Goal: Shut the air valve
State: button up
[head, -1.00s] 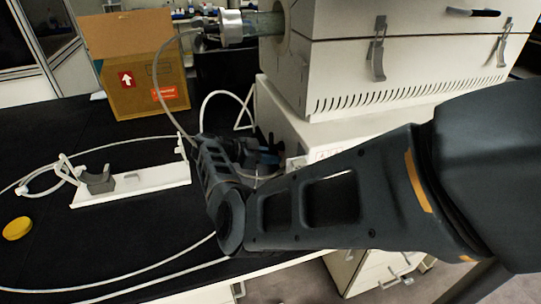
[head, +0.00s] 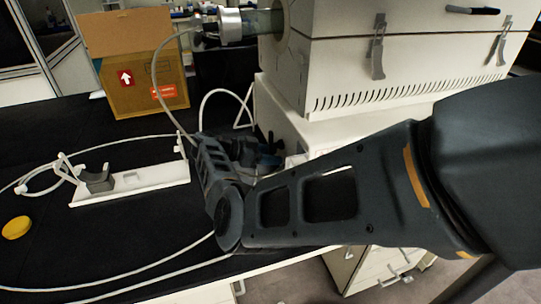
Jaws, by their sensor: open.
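My arm reaches in from the right and bends at an elbow over the bench's front edge. Its forearm runs up and away. My gripper (head: 243,150) is at the far end, small, dark and mostly hidden behind the forearm; it is open. A dark blue part (head: 269,160) shows just right of it, near the white cabinet; I cannot tell whether this is the air valve or whether they touch. A thin hose (head: 155,75) runs from the metal fitting (head: 230,24) on the glass tube down behind my forearm. The valve's handle position cannot be made out.
A white machine (head: 400,60) with latches stands at the back right on a white base (head: 300,130). A cardboard box (head: 140,80) stands at the back left. A white stand (head: 130,182), a yellow disc (head: 16,228) and loose white hoses lie on the black bench (head: 90,245).

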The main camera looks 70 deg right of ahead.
jog(key=b+v, duration=0.1)
jog(key=v, duration=0.7)
jog(key=shift+b, duration=0.35)
